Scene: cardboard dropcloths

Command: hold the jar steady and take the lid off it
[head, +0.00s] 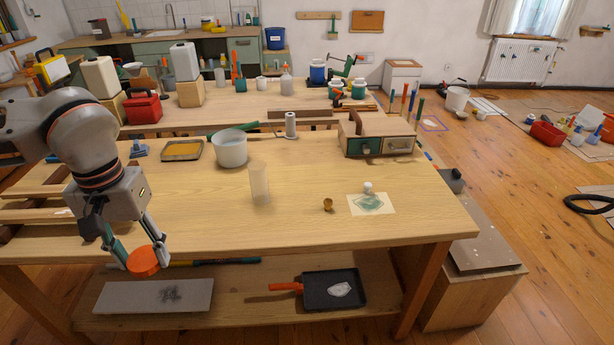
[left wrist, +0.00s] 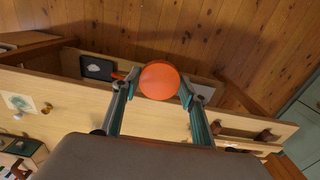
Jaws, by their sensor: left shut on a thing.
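My left gripper (head: 142,255) is shut on an orange round lid (head: 144,262), held off the table's front left edge. The lid also shows between the fingertips of my left gripper (left wrist: 158,88) in the left wrist view, its flat orange face (left wrist: 159,80) towards the camera. A pale, translucent, cylindrical jar (head: 259,185) stands upright on the wooden table, well to the right of the lid, with no lid on it. Nothing holds the jar. My right gripper is not in either view.
On the table (head: 330,240) are a white pot (head: 230,149), a shallow tray (head: 182,150), a small brown cup (head: 328,205), a paper sheet (head: 371,204) and a wooden drawer box (head: 377,138). The table's front middle is clear. A dark tray (head: 331,289) lies on the lower shelf.

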